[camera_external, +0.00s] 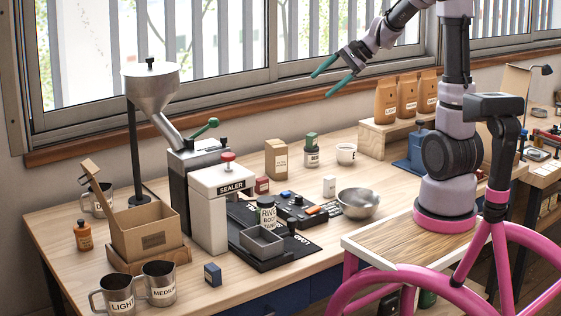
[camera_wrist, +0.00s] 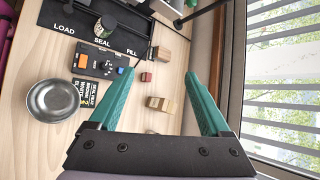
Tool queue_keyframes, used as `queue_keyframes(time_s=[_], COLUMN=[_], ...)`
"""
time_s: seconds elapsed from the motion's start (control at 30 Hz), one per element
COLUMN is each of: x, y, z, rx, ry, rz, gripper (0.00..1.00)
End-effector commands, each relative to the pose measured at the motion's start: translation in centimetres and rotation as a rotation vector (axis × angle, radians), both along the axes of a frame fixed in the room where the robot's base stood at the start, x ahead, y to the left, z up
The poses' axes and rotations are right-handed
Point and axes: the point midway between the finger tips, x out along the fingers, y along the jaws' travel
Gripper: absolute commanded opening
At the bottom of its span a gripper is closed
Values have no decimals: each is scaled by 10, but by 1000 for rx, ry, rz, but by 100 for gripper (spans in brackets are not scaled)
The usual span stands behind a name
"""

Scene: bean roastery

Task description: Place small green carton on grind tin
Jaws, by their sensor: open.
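In the external view a small green carton (camera_external: 311,139) sits on top of the grind tin (camera_external: 312,157), a pale labelled tin on the workbench behind the bowl. The carton looks roughly upright, and nothing holds it. My gripper (camera_external: 332,77) is high above the bench, near the window, well apart from the carton and tin. Its teal fingers are open and empty, and they also show spread in the wrist view (camera_wrist: 160,74). I cannot make out the carton or tin in the wrist view.
A kraft carton (camera_external: 276,159) and a white cup (camera_external: 346,153) flank the tin. Kraft bags (camera_external: 407,97) stand on a wooden riser at right. The window is close behind.

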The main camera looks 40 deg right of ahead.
Motion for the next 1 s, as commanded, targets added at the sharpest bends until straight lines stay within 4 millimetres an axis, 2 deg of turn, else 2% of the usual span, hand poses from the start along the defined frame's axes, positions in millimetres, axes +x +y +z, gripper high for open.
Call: queue_keyframes(time_s=[0.03, 0.2, 0.3, 0.43, 0.5, 0.63, 1.0], x=[-25, -100, -139, -178, -191, -206, -209], y=[10, 24, 23, 15, 11, 5, 3], z=[14, 34, 40, 45, 47, 48, 48], rx=[-78, -357, -527, -721, -803, -898, -927], ry=[-46, -183, -272, -371, -412, -457, -469], rz=[69, 281, 390, 495, 533, 575, 588], gripper=[82, 82, 82, 82, 82, 82, 82])
